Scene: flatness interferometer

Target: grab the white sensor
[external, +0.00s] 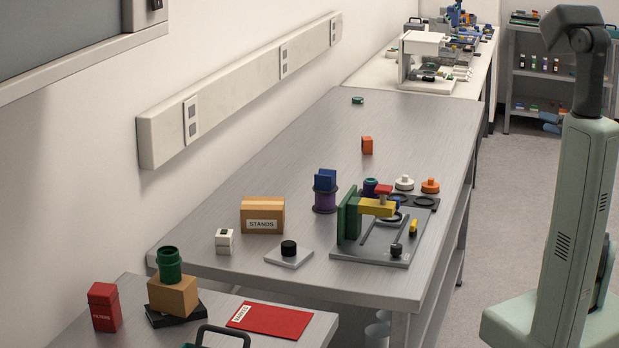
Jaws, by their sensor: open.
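A small white block (224,242) with a dark square on its top and a small dark mark on its front stands near the left edge of the grey metal table (300,130). It looks like the white sensor and sits upright, apart from its neighbours. A round white knobbed piece (404,183) stands further back, beside a similar orange piece. My arm stands at the right edge of the external view, far from the white block. My gripper is not visible in this view.
A STANDS box (262,215) is behind the white block; a grey plate with a black knob (289,252) is to its right. The green and yellow fixture (368,222) stands further right. A lower table in front holds a red box (104,307) and a red folder (270,320).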

